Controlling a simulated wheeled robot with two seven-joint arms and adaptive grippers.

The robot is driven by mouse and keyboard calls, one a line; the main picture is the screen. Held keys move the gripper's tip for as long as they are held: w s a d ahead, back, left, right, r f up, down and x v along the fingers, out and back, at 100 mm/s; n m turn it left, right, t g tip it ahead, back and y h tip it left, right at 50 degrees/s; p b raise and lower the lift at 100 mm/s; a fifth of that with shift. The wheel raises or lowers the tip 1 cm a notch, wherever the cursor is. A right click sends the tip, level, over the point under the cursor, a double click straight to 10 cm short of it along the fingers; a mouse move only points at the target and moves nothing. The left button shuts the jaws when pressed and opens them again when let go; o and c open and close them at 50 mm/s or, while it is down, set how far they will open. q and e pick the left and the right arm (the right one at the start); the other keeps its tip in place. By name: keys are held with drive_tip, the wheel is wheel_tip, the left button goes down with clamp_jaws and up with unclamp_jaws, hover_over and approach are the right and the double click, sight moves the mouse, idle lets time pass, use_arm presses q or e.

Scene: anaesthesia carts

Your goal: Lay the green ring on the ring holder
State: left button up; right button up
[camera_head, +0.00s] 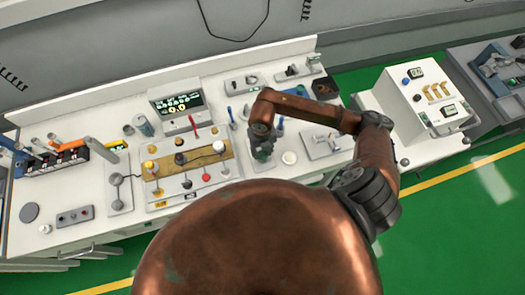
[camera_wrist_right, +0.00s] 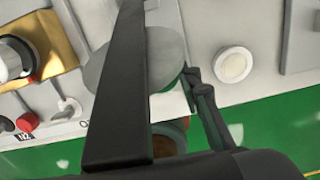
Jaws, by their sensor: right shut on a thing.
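My right gripper (camera_head: 263,152) reaches down over the white worktop, right of the board with the brown strip. It is shut on a small green thing that I take to be the green ring; the fingers hide most of it. In the right wrist view, the two dark fingers (camera_wrist_right: 170,85) show with a grey disc (camera_wrist_right: 165,50) behind them. The disc may be the ring holder's base, but I cannot tell for sure. Whether the ring touches it is hidden. My left gripper is not in view.
A white round cap (camera_head: 289,157) lies right of the gripper; it also shows in the wrist view (camera_wrist_right: 233,65). The board (camera_head: 190,158) with knobs is to the left. A display box (camera_head: 178,105) stands behind. The worktop's front edge is close.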

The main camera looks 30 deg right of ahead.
drive_tip(key=shift+f, duration=0.15)
drive_tip(key=o, duration=0.8)
drive_tip(key=shift+r, duration=0.35)
wheel_tip(320, 180, up, 12)
drive_tip(key=b, duration=0.1)
drive_tip(key=shift+f, duration=0.15)
drive_tip(key=shift+a, duration=0.1)
